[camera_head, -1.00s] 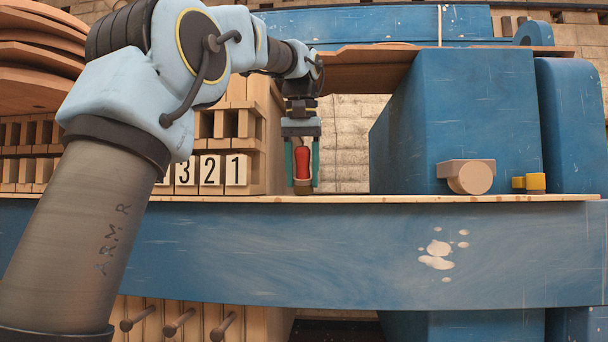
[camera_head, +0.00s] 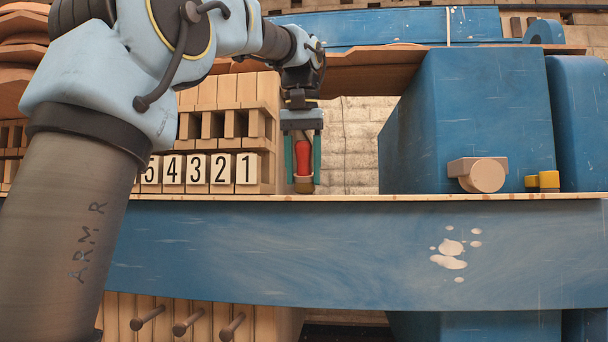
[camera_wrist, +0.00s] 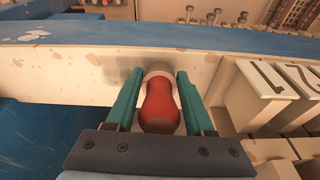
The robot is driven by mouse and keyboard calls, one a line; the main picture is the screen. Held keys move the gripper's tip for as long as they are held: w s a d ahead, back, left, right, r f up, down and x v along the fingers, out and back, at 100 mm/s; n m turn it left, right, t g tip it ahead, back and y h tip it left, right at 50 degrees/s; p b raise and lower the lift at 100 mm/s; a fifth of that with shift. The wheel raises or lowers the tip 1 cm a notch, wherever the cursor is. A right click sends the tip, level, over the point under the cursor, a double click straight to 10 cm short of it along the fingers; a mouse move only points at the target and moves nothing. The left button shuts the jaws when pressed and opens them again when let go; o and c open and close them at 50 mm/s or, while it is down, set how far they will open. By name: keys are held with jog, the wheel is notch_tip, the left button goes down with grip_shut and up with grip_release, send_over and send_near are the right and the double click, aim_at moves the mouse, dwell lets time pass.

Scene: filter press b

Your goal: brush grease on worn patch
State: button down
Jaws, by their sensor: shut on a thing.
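My gripper (camera_head: 303,178) is shut on a brush with a red handle (camera_head: 304,157), its pale brown end pointing down. The wrist view shows the red handle (camera_wrist: 160,103) between the two green fingers. Its lower end is over or near a cream ledge (camera_wrist: 220,75); I cannot tell if it touches. In the head view the brush is above the blue beam, right of the number tags. The worn patch, several pale bare spots (camera_head: 450,262), is on the beam's front face, to the right of and below my gripper. Any grease on the brush cannot be made out.
Wooden blocks with number tags (camera_head: 222,170) stand close left of my gripper. A big blue block (camera_head: 480,110), a round wooden knob (camera_head: 486,176) and a yellow piece (camera_head: 547,180) are to the right. The blue beam (camera_head: 250,250) crosses in front. Wooden pegs (camera_head: 188,324) stick out below.

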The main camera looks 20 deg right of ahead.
aim_at(298, 172)
jog(key=shift+s+a+b, duration=0.35)
jog(key=shift+s+a, duration=0.1)
jog(key=shift+s, duration=0.45)
jog(key=shift+s+a+b, duration=0.3)
jog(key=shift+s+a, duration=0.1)
jog(key=shift+s, duration=0.45)
jog(key=shift+w+p, duration=1.4)
jog(key=shift+w, duration=0.55)
jog(key=shift+w+d+f, duration=0.1)
jog(key=shift+w, duration=0.25)
jog(key=shift+w+d, duration=0.3)
jog(key=shift+w, duration=0.3)
jog(key=shift+w+d, duration=0.25)
jog(key=shift+w, duration=0.35)
jog(key=shift+w+d, duration=0.3)
jog(key=shift+w, duration=0.3)
jog(key=shift+w+d+v, duration=0.1)
jog(key=shift+w+v, duration=0.1)
jog(key=shift+v, duration=0.8)
jog(key=shift+w+d+v, duration=0.1)
jog(key=shift+w+v, duration=0.1)
jog(key=shift+v, duration=0.8)
jog(key=shift+w+d+v, duration=0.1)
jog(key=shift+w+v, duration=0.1)
jog(key=shift+v, duration=0.75)
jog(key=shift+a+r, duration=0.1)
jog(key=shift+r, duration=0.2)
